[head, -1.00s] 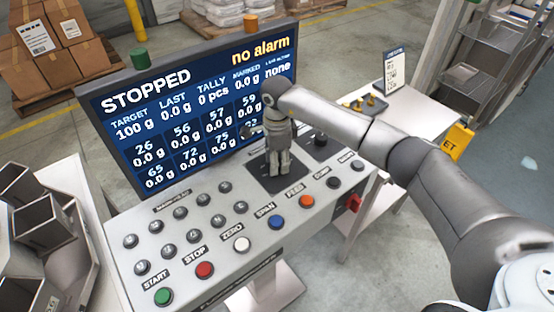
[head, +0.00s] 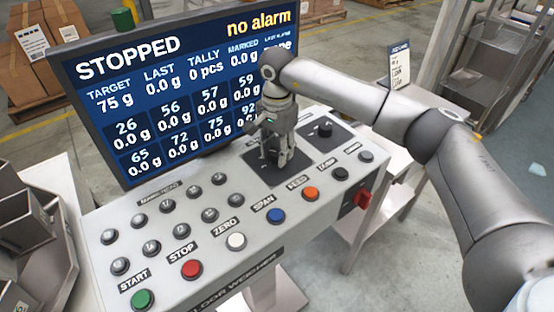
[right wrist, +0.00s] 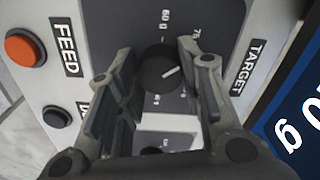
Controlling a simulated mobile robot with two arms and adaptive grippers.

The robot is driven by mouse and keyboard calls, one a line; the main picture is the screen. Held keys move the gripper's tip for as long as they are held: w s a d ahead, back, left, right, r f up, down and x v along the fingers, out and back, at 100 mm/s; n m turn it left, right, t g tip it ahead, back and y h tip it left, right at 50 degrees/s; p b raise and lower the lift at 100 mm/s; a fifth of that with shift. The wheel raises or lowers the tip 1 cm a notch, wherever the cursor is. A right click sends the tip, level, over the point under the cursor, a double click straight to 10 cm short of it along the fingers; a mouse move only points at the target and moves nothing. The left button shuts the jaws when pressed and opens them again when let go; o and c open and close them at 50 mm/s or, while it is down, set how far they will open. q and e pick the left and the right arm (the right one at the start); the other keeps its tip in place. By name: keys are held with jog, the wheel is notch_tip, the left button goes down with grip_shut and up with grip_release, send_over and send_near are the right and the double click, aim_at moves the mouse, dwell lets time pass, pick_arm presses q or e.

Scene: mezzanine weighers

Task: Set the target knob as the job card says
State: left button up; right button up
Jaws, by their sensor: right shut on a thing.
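The target knob (right wrist: 155,72) is a round dark knob with a white pointer line, on a dark plate marked TARGET. In the right wrist view its pointer is toward the right and slightly up, near the side of the "75" mark. My right gripper (head: 277,158) is shut on it from above, a finger on each side; in the head view it hides the knob. The screen (head: 160,100) reads STOPPED, target 75 g, no alarm. The job card (head: 399,65) stands at the back right; its text is too small to read. My left gripper is not in view.
A second dark knob (head: 323,130) is just right of my gripper. Rows of grey buttons and coloured buttons, including green start (head: 143,299) and red stop (head: 191,269), cover the sloped console (head: 205,295). A red switch (head: 362,199) sticks out at its right end.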

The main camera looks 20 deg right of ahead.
aim_at(277, 151)
jog(key=n+b, duration=0.3)
jog(key=n, duration=0.1)
jog(key=shift+f+n, duration=0.1)
jog(key=shift+n, duration=0.2)
jog(key=shift+n+b, duration=0.7)
jog(key=shift+n, duration=0.5)
jog(key=shift+n+b, duration=0.45)
jog(key=shift+n, duration=1.05)
jog(key=o, duration=1.1)
jog(key=shift+c, duration=0.2)
jog(key=shift+r, duration=0.2)
notch_tip(277, 151, up, 12)
